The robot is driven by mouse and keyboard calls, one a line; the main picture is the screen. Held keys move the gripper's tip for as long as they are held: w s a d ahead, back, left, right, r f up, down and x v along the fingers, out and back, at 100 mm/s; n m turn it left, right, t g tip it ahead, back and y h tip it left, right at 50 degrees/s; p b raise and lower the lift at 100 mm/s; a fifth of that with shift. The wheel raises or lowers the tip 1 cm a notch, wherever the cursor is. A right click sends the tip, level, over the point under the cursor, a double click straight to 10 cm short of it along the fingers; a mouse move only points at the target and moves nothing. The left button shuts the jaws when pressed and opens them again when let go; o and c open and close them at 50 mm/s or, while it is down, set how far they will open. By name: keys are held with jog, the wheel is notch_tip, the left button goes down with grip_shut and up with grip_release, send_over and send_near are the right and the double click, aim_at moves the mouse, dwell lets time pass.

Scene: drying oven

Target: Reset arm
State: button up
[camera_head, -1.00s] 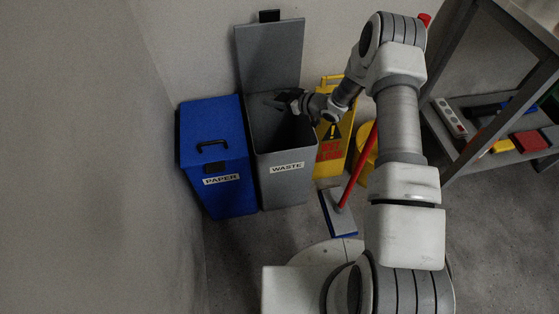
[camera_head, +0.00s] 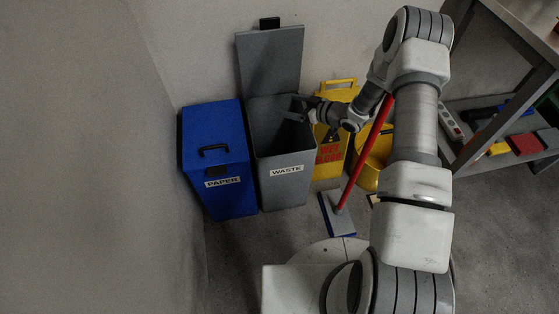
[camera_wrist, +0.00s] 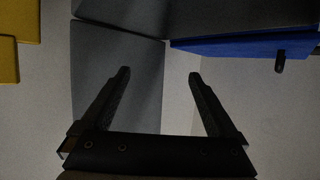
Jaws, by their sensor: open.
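My arm rises from my base at the lower right of the head view and bends down to the left. My gripper (camera_head: 296,107) is at the right side of the open mouth of the grey waste bin (camera_head: 283,190). In the wrist view my gripper (camera_wrist: 158,75) has its two dark fingers wide apart with nothing between them. Whether the fingertips are inside or above the bin's rim is hard to tell.
A closed blue paper bin (camera_head: 215,160) stands left of the waste bin, whose lid (camera_head: 270,62) is up. A yellow sign (camera_head: 330,150), a yellow bucket (camera_head: 372,165) and a red-handled mop (camera_head: 362,155) stand to the right. A metal shelf (camera_head: 500,150) is at far right.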

jog(key=shift+s+d+r, duration=0.15)
jog(key=shift+s+d, duration=0.05)
jog(key=shift+d, duration=0.05)
dwell(0.3)
